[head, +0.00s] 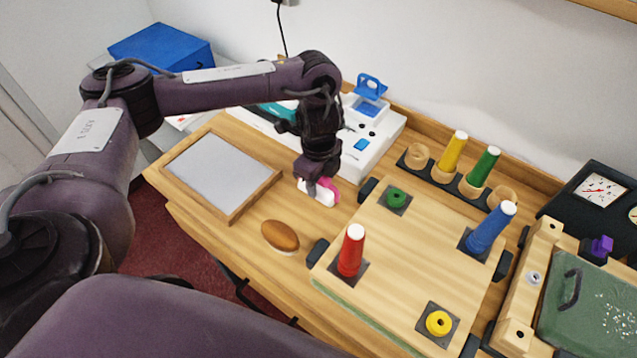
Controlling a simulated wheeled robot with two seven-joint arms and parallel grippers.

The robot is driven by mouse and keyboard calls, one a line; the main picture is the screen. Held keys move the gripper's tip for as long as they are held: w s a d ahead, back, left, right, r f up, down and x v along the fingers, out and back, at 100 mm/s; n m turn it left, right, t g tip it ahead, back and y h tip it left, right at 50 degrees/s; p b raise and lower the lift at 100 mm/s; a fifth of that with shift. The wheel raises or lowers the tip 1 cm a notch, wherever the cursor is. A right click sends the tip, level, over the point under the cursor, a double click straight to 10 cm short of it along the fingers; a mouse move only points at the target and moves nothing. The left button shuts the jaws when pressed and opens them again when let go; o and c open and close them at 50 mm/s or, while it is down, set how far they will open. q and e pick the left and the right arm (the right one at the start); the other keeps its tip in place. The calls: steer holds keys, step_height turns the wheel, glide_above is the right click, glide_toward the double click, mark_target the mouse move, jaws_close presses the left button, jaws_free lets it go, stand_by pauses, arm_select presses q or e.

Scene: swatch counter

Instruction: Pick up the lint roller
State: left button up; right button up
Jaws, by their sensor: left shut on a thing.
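The lint roller appears to be the small white and pink thing (329,187) at the fingertips of my left gripper (318,183). The gripper points down from the arm and is shut on it. The fingers hide part of it. It is over the wooden counter (262,198), between the framed grey panel and the pegged board; I cannot tell whether it touches the surface. My right gripper is not in view.
A brown oval brush-like thing (280,236) lies in front of the gripper. A wooden board (400,245) with red and blue cones stands to the right. A framed grey panel (222,172) lies to the left. A white device (375,140) stands behind.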

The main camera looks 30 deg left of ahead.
arm_select(q)
step_height(320, 180, up, 18)
steer(key=p, duration=0.3)
steer(key=shift+r+p, duration=0.25)
steer(key=shift+p, duration=0.1)
